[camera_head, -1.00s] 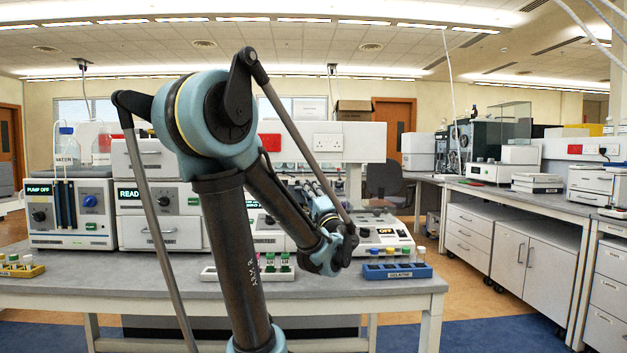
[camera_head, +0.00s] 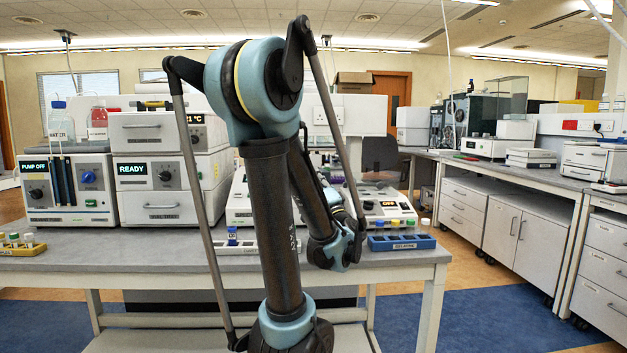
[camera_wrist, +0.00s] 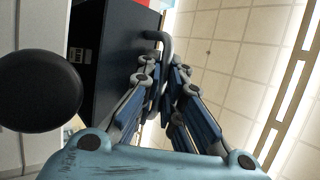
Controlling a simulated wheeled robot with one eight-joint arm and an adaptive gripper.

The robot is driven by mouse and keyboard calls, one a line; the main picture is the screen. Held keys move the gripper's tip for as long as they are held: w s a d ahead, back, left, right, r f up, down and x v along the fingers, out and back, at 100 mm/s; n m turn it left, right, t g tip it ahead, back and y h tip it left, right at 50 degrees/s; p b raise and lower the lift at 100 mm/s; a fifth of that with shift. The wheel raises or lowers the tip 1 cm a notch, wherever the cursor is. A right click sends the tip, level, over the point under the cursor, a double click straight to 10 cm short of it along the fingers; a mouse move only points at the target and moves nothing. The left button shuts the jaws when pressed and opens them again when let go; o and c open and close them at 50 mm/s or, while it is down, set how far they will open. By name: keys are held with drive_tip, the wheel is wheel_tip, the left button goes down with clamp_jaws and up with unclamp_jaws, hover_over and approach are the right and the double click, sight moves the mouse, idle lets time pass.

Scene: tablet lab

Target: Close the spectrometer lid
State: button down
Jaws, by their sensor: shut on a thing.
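In the wrist view my gripper (camera_wrist: 162,80) is shut on a grey bar handle (camera_wrist: 157,37). The handle stands out from a dark, flat-sided panel (camera_wrist: 112,72), which looks like the spectrometer lid. The panel stands steeply in this view, with the ceiling to its right. In the head view my arm covers the middle of the bench. A white instrument (camera_head: 238,200) shows only in part behind my arm.
A pump unit (camera_head: 68,187) and an oven-like instrument reading READY (camera_head: 165,178) stand at left on the bench (camera_head: 130,262). A blue vial rack (camera_head: 402,242) and a yellow rack (camera_head: 22,249) sit near its front edge. Floor is open at right.

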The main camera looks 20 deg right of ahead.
drive_tip(key=c, duration=2)
unclamp_jaws()
drive_tip(key=shift+s, duration=0.1)
drive_tip(key=shift+s+d+f, duration=0.1)
drive_tip(key=shift+s+d, duration=0.05)
drive_tip(key=shift+s, duration=1.95)
drive_tip(key=shift+s+d+f, duration=0.15)
drive_tip(key=shift+s+d, duration=0.05)
drive_tip(key=shift+s, duration=1.95)
drive_tip(key=shift+s+d+f, duration=0.1)
drive_tip(key=shift+s+d, duration=0.05)
drive_tip(key=shift+s, duration=1.95)
